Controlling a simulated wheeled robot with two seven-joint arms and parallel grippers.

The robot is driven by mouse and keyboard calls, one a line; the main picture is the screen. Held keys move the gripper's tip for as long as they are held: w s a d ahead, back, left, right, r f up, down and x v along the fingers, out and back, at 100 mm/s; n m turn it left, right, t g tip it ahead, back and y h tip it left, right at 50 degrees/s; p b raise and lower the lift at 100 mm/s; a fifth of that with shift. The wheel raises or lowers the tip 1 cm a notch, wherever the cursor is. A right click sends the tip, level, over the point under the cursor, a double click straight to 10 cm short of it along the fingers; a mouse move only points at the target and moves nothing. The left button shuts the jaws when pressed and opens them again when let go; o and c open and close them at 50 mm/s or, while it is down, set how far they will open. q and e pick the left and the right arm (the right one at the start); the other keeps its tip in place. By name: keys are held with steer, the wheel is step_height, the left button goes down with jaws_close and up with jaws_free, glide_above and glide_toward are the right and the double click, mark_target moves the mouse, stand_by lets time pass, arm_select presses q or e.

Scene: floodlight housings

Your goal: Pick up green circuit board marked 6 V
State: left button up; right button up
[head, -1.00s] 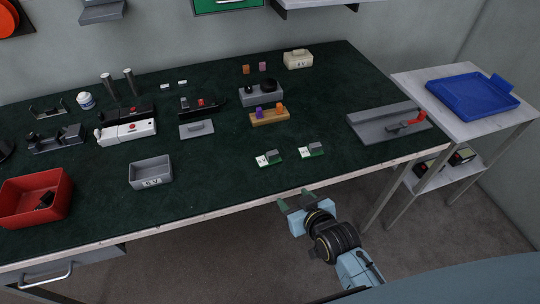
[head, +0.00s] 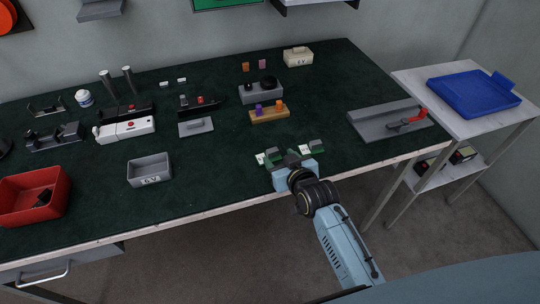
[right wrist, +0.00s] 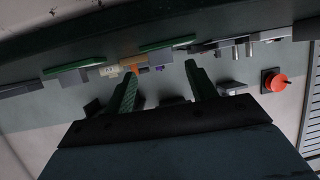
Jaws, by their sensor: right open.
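Two small green circuit boards with white and grey parts lie near the table's front edge: a left one (head: 261,158) and a right one (head: 317,145). Their markings are too small to read, so I cannot tell which is marked 6 V. My right gripper (head: 291,157) is open and empty at the front edge, its fingers partly covering both boards. My left gripper is out of view.
A grey bin (head: 150,171) with a label and a red bin (head: 35,196) stand to the left. A wooden block with coloured parts (head: 268,115) is behind the boards. A grey plate with a red-handled clamp (head: 380,123) lies right. A blue tray (head: 472,94) rests on a side stand.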

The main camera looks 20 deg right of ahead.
mark_target(274, 152)
steer(key=x, duration=0.4)
steer(key=shift+a, duration=0.15)
steer(key=shift+r, duration=0.1)
steer(key=shift+c, duration=0.3)
steer(key=c, duration=1)
